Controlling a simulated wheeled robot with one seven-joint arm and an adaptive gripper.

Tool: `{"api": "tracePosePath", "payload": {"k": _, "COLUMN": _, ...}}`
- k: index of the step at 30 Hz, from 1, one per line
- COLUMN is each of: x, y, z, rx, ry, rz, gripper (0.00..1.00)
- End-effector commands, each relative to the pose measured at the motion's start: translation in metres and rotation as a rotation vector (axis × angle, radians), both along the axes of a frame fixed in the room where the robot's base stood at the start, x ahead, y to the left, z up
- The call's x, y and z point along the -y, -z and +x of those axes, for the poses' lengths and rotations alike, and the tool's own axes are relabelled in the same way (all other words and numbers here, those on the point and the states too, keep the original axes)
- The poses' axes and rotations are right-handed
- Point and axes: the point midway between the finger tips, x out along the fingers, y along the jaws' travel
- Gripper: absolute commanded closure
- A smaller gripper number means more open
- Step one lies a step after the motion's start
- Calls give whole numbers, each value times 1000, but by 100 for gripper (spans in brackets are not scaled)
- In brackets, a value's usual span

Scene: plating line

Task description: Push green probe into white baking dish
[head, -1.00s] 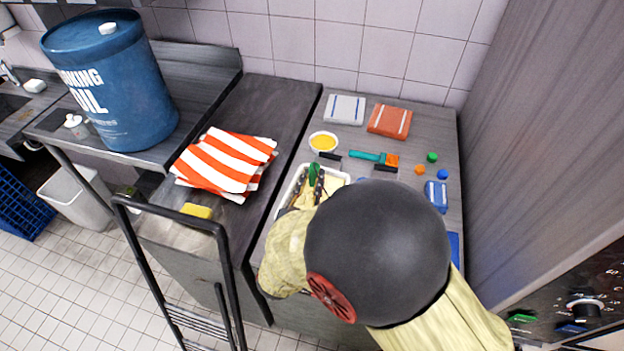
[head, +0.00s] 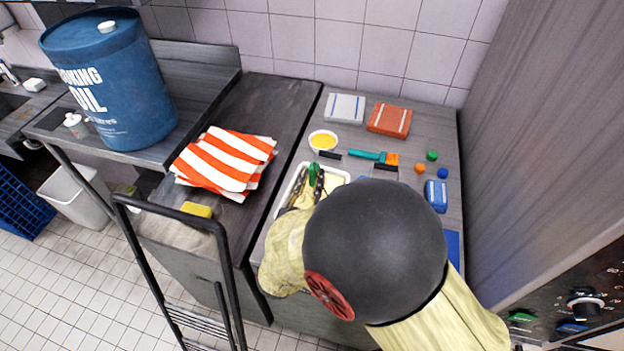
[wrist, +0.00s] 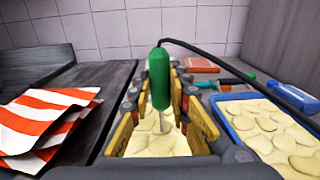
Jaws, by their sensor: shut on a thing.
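The green probe (wrist: 158,80) stands upright between the fingers of my gripper (wrist: 160,108), which is shut on it. Its thin metal tip points down at pale slices in the white baking dish, and a black cable runs from its top to the right. Whether the tip has entered the slices is hard to tell. In the head view the probe (head: 314,171) shows above the white baking dish (head: 340,174). My arm hides much of the dish there.
A blue dish of pale slices (wrist: 228,125) is to the right. Striped cloths (head: 222,162) lie on the left counter. A tall panel (head: 540,150) bounds the right.

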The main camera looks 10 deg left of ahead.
Motion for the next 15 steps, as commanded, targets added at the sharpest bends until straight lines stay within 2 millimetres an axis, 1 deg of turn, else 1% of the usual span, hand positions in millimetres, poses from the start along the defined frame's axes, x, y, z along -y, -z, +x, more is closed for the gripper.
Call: {"api": "tracePosePath", "payload": {"k": 15, "x": 0, "y": 3, "z": 0, "rx": 0, "ry": 0, "rz": 0, "gripper": 100}}
